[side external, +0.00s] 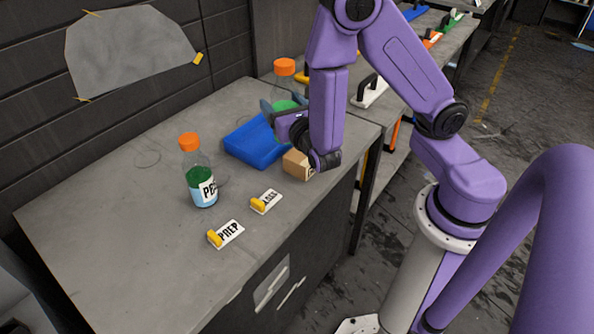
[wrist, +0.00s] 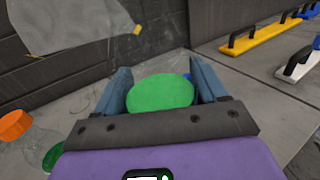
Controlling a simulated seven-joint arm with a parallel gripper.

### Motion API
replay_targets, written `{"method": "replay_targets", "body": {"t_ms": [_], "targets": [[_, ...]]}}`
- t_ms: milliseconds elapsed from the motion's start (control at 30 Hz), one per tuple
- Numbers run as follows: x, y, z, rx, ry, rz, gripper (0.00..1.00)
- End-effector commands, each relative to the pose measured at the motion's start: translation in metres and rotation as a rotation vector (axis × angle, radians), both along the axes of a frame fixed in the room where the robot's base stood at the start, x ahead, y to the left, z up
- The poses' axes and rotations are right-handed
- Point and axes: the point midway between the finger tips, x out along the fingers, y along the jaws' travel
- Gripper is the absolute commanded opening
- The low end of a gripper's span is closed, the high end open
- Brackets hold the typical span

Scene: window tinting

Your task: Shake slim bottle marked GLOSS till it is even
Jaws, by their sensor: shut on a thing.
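My gripper (side external: 280,112) is shut on a clear bottle with an orange cap (side external: 284,68), held about upright at the back of the bench. Green liquid shows in it; its label and base are hidden. In the wrist view, the green of the held bottle (wrist: 160,92) sits between the two fingers of my gripper (wrist: 160,76). A second orange-capped bottle (side external: 200,183) stands at the left, apart from my gripper, with green above light blue; its label starts with P. It also shows at the wrist view's left edge (wrist: 42,133).
A blue tray (side external: 246,140) and a cardboard box (side external: 296,164) lie close to my gripper. Cards reading PREP (side external: 230,233) and seemingly GLOSS (side external: 269,200), each with a yellow clip, lie at the front. The bench's left part is clear. Handled tools (wrist: 265,36) lie to the right.

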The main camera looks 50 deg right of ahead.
Motion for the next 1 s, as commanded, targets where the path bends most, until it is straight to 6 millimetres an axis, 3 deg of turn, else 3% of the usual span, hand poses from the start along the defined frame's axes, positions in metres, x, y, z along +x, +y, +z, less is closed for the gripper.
{"method": "replay_targets", "body": {"t_ms": [200,300,833,1000], "targets": [[0.0,0.0,-0.045,-0.004,0.002,-0.001,0.33],[0.0,-0.001,-0.058,-0.001,0.0,-0.001,0.33],[0.001,-0.001,-0.055,0.002,-0.003,-0.002,0.33],[0.008,-0.01,-0.043,0.006,-0.003,-0.018,0.33]]}}
